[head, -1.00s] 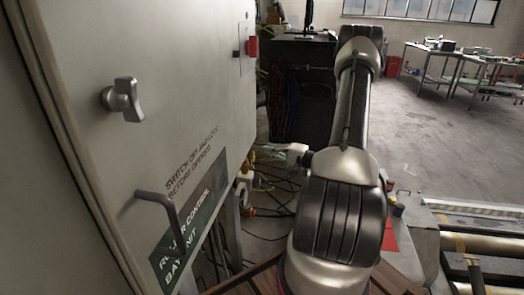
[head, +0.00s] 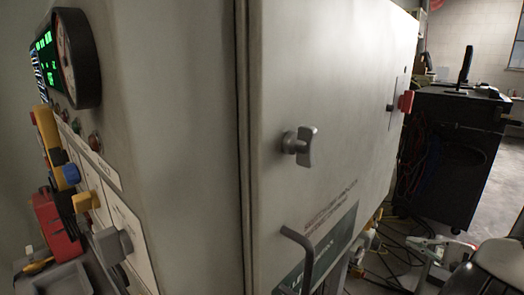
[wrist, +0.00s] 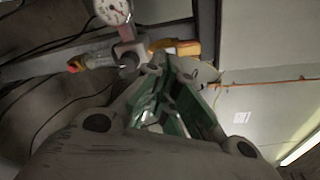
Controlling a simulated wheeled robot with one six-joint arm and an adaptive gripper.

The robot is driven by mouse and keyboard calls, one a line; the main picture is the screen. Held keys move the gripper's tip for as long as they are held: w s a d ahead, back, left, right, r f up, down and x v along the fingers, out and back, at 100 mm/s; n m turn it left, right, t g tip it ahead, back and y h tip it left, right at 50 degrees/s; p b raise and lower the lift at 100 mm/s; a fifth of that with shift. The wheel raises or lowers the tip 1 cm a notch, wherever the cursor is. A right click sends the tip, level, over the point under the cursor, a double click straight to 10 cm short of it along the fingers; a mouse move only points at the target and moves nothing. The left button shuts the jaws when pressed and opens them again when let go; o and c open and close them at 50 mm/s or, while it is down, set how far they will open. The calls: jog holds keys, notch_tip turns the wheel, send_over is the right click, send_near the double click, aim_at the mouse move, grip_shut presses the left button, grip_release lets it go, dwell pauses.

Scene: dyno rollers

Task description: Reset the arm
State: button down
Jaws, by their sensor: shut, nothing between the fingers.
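My gripper (wrist: 172,78) shows in the wrist view, with its pale linkages and green-sided fingers close together. It is shut, and I see nothing held between the fingers. In the head view, a rounded part of my arm (head: 503,266) fills the lower right corner. Most of the arm is outside that view.
A grey cabinet (head: 350,90) with a knob (head: 298,146) and a bent handle (head: 297,262) fills the head view's middle. Left are a round gauge (head: 78,58) and several controls. A dark cart (head: 450,150) stands at right, with loose cables (head: 395,255) on the floor.

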jog(key=s+a+r+n+g+h, duration=0.1)
jog(key=s+a+r+n+g, duration=0.2)
jog(key=s+r+g, duration=0.35)
jog(key=s+a+r+n+g+h, duration=0.1)
jog(key=s+a+r+n+g, duration=0.2)
jog(key=s+g, duration=0.5)
jog(key=a+r+n+t+h, duration=0.3)
jog(key=r+n+h, duration=0.1)
jog(key=r, duration=0.4)
jog(key=s+a+r+n+t+h, duration=0.1)
jog(key=a+r+n+t+h, duration=0.2)
jog(key=r+n, duration=0.3)
notch_tip(320, 180, up, 3)
jog(key=shift+s+r+h, duration=0.15)
jog(key=shift+s+h, duration=0.15)
jog(key=shift+h, duration=0.2)
